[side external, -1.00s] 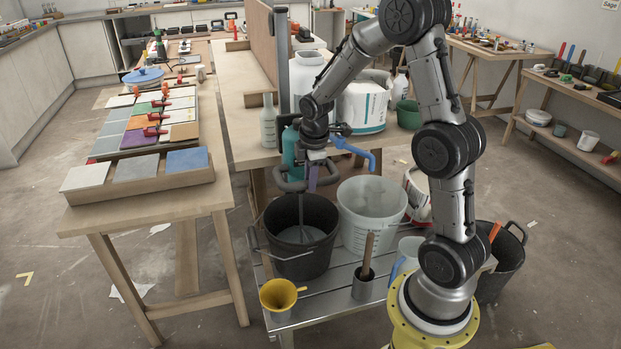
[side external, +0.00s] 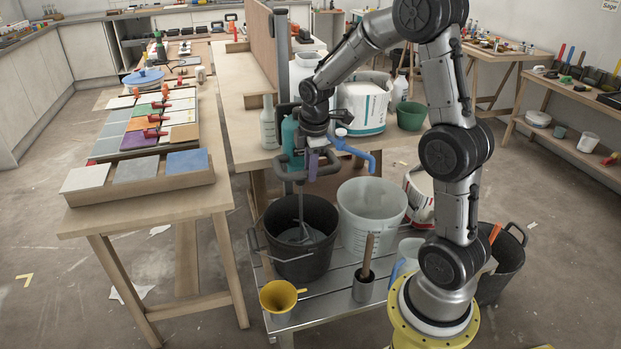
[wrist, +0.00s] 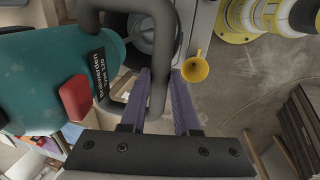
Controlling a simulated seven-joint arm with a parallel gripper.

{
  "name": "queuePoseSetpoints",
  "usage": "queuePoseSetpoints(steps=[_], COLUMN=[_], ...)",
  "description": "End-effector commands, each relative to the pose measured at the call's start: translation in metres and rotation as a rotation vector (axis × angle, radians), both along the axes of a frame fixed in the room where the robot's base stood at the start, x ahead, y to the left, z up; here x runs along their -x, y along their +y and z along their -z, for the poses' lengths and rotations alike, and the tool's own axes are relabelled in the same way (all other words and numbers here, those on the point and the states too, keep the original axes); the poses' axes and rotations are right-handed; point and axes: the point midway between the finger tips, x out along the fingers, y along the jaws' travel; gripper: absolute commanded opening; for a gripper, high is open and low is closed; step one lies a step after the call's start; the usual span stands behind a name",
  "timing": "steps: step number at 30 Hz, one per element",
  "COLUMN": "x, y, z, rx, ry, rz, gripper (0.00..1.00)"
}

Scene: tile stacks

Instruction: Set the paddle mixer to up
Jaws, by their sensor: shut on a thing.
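The paddle mixer (side external: 291,140) has a teal body and a dark grey looped handle, beside an upright post (side external: 281,60). Its shaft (side external: 301,207) points down into a black bucket (side external: 290,268), and the paddle's lower end is low inside it. My gripper (side external: 313,166) is shut on the mixer's handle. In the wrist view the grey handle bar (wrist: 159,70) lies between the two purple fingers of my gripper (wrist: 163,92). The teal body (wrist: 45,75) with a red button (wrist: 75,97) is to their left.
A translucent bucket (side external: 372,212) stands right of the black one on a metal shelf. A bottle (side external: 268,128) and white tub (side external: 362,105) stand on the bench behind.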

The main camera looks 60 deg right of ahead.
Motion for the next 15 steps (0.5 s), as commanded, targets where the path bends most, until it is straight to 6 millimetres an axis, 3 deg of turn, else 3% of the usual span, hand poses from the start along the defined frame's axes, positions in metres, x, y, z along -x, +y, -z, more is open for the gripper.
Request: queuePoseSetpoints(steps=[1,9,15], x=[-0.001,-0.002,-0.001], y=[0.0,0.0,0.0], z=[-0.017,-0.098,-0.151], rx=[0.004,0.005,0.004], ry=[-0.01,-0.013,-0.013], rz=[0.0,0.0,0.0], gripper=[0.0,0.0,0.0])
